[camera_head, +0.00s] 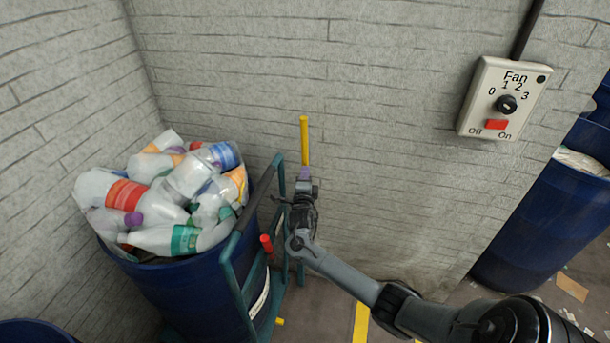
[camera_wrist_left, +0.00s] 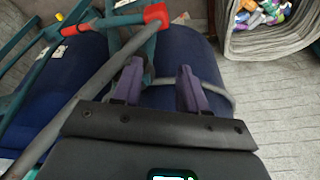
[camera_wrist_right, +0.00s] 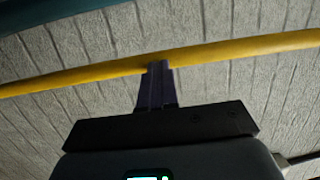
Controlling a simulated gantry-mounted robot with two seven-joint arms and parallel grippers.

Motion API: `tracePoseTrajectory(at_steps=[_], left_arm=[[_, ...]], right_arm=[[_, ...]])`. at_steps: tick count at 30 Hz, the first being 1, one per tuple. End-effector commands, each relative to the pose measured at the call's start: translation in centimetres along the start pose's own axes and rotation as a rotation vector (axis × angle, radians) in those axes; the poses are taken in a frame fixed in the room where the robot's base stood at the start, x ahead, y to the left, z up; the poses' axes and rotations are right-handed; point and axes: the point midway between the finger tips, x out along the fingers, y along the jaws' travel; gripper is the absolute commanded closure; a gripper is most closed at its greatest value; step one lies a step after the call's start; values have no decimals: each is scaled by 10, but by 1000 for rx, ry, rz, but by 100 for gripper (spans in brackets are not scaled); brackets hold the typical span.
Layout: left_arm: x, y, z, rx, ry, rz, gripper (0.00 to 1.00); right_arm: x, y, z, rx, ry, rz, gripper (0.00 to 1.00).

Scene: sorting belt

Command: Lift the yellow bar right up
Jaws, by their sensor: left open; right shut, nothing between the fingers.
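The yellow bar (camera_head: 304,141) stands upright in front of the back wall in the head view, beside the teal trolley frame. In the right wrist view the yellow bar (camera_wrist_right: 225,51) runs across the whole picture. My right gripper (camera_head: 304,172) is shut and empty at the lower end of the bar's visible stretch. In the right wrist view its closed fingertips (camera_wrist_right: 158,66) meet the bar's edge; I cannot tell whether they touch it. The bar's lower part is hidden behind the gripper and arm. My left gripper (camera_wrist_left: 158,75) is open and empty; it shows only in its own wrist view.
The teal trolley frame (camera_head: 238,265), with a red handle (camera_head: 267,244), holds a blue barrel (camera_head: 190,295) heaped with plastic bottles (camera_head: 175,195). A fan switch box (camera_head: 480,118) is on the wall. Another blue barrel (camera_head: 535,225) stands at right. Red-ended tubing (camera_wrist_left: 157,14) lies before the left gripper.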

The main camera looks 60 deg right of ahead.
Motion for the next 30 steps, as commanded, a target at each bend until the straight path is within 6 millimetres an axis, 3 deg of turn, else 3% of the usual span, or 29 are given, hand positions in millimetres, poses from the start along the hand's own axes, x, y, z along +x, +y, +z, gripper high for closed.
tracePoseTrajectory(at_steps=[11,21,30], left_arm=[[0,2,0,-6,0,5,57],[3,0,1,1,-1,-1,57],[3,-1,2,5,-2,-4,57]], right_arm=[[2,0,0,0,0,0,100],[49,-3,-10,25,4,117,100],[53,-2,-10,26,0,132,100]])
